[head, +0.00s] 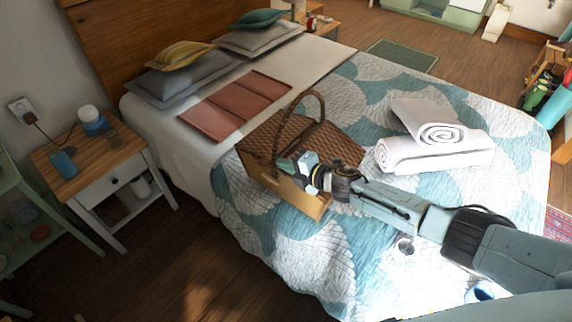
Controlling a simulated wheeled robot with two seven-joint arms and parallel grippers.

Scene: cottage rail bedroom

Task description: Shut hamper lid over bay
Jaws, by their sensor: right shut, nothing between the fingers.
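The wicker hamper (262,176) stands on the bed, with a tall arched handle (318,98) over it. Its woven lid top shows on both sides of the handle, and the right-hand lid part (340,146) looks flat or nearly flat over its bay. Whether it is fully down is hard to tell, as my gripper hides part of the front edge. My right gripper (290,164) is shut and empty, at the front of the hamper near the handle's base. I cannot tell whether it touches the lid. My left gripper is not in view.
Rolled white towels (435,152) lie right of the hamper on the patterned quilt (380,85). A folded reddish cloth (235,104) and several pillows lie behind. Floor is clear in front.

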